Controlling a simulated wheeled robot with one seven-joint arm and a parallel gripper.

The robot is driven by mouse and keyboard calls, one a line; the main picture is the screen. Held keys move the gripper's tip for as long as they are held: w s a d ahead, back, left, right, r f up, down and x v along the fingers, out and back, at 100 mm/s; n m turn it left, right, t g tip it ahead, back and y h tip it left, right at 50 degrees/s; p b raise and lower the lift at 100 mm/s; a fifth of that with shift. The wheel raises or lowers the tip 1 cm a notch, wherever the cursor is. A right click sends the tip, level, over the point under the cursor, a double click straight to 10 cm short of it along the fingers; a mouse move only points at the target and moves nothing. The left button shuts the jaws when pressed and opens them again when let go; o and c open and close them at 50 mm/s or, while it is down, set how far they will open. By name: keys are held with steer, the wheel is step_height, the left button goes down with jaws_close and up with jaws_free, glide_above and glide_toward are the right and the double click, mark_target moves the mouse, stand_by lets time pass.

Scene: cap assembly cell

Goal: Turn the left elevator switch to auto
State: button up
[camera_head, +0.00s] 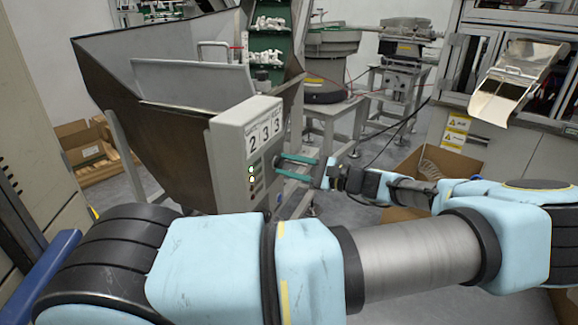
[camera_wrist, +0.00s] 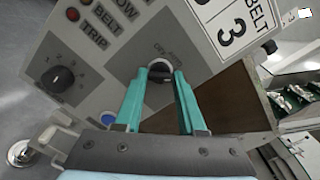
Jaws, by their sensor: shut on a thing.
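The elevator control box (camera_head: 228,163) is a beige panel on the hopper, with a large number label and lit indicator lamps. In the wrist view its face (camera_wrist: 115,62) fills the upper left. A black rotary switch (camera_wrist: 159,67) with a light collar sits on this face, with small print above it that I cannot read fully. My gripper (camera_wrist: 160,76) has its two teal fingers on either side of this switch knob, shut on it. In the head view my gripper (camera_head: 281,165) reaches the box's right-hand face from the right; the knob is hidden there.
A second black knob (camera_wrist: 62,78) with a numbered dial and a blue button (camera_wrist: 108,118) are on the same panel. The metal hopper (camera_head: 140,130) stands behind the box. A cardboard box (camera_head: 440,165) is on the floor beyond my arm.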

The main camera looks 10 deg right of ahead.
jaws_close()
steer(key=shift+n, duration=0.3)
steer(key=shift+f+n+b, duration=0.15)
steer(key=shift+n+b, duration=1.45)
steer(key=shift+n, duration=2.4)
steer(key=o, duration=0.8)
jaws_free()
steer(key=shift+c, duration=0.2)
